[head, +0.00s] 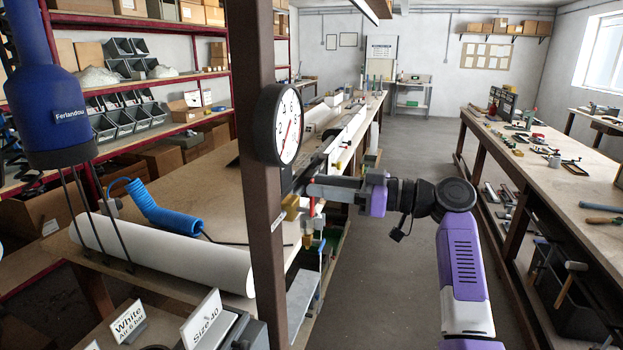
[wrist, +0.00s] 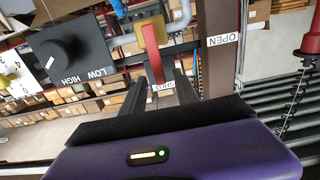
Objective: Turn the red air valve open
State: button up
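The red valve lever (wrist: 152,52) shows in the wrist view, running down from a brass-coloured body toward my gripper. Its lower end lies beside a small label that seems to read SHUT (wrist: 163,87). An OPEN label (wrist: 222,39) is to the right on a brown post. My gripper (wrist: 164,82) has its two dark fingers apart, one on each side of the lever's lower end. I cannot tell whether either finger touches it. In the head view my gripper (head: 304,190) reaches left to the brass fitting (head: 291,206) by the post; the lever is mostly hidden there.
A round gauge (head: 276,126) is fixed to the brown post (head: 262,230) above the gripper. A black HIGH/LOW knob (wrist: 68,52) is left of the lever. A bench with a white roll (head: 170,250) stands behind the post. The aisle floor (head: 410,150) is clear.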

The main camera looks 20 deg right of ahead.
jog(key=shift+p+x, duration=0.3)
jog(key=shift+x, duration=1.1)
grip_shut()
dwell(0.4)
